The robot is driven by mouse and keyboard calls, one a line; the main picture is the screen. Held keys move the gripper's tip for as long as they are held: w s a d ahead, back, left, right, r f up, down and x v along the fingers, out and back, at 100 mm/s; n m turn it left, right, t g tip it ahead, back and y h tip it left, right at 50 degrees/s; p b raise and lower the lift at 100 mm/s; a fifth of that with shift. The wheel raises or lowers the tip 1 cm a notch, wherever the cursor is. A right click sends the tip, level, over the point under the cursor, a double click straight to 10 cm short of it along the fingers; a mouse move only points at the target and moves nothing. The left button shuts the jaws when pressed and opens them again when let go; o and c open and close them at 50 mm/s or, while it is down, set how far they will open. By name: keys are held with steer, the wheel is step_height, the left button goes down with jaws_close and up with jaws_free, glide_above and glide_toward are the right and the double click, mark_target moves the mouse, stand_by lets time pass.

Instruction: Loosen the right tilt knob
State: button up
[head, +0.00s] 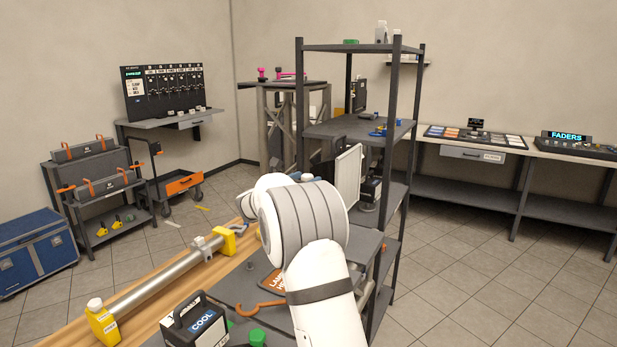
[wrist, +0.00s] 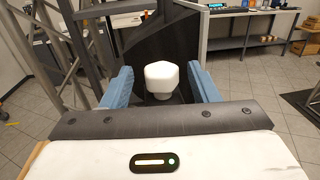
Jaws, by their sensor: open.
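A white knob (wrist: 162,78) stands out in front of a dark panel (wrist: 160,45) in the wrist view. My gripper (wrist: 161,86) is open, with one blue finger to the left of the knob and one to the right. Gaps show between the knob and both fingers, and the knob appears roughly centred. Whether this is the right tilt knob cannot be told from the view. A pale flat panel (head: 347,178) stands just beyond my arm.
A dark shelving rack (head: 301,120) rises close around my arm. A wooden bench (head: 140,320) with a grey tube (head: 155,283) in yellow clamps lies to the left. A black COOL box (head: 195,322) stands in front. Floor is open at right.

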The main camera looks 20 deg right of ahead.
steer(key=shift+x, duration=0.8)
steer(key=shift+c, duration=0.5)
steer(key=c, duration=0.7)
steer(key=shift+d, duration=0.25)
steer(key=shift+c, duration=0.8)
steer(key=shift+a, duration=0.2)
steer(key=shift+f+t+b, duration=0.1)
steer(key=shift+t+b, duration=0.2)
steer(key=shift+b, duration=0.15)
